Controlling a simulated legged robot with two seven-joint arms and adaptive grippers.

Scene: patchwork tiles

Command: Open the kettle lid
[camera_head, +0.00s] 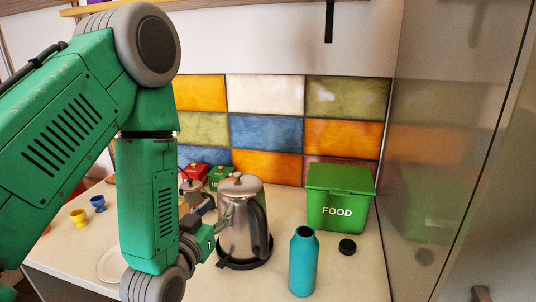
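The silver kettle (240,225) stands upright on its dark round base (246,263) in the middle of the counter. Its black handle faces right. Its lid (238,184), with a small knob on top, looks closed. My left gripper (207,208) is close by the kettle's left side, at the end of my green arm. The gripper is small and partly hidden by my wrist, so I cannot tell whether its fingers are apart or touch the kettle. My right gripper is not in view.
A green FOOD bin (340,198), a teal bottle (303,262) and a black cap (347,246) stand right of the kettle. Red (194,173) and green (219,175) boxes are behind it. A white plate (111,265) and two egg cups (98,204) are at left. A tall glossy panel (445,150) bounds the right.

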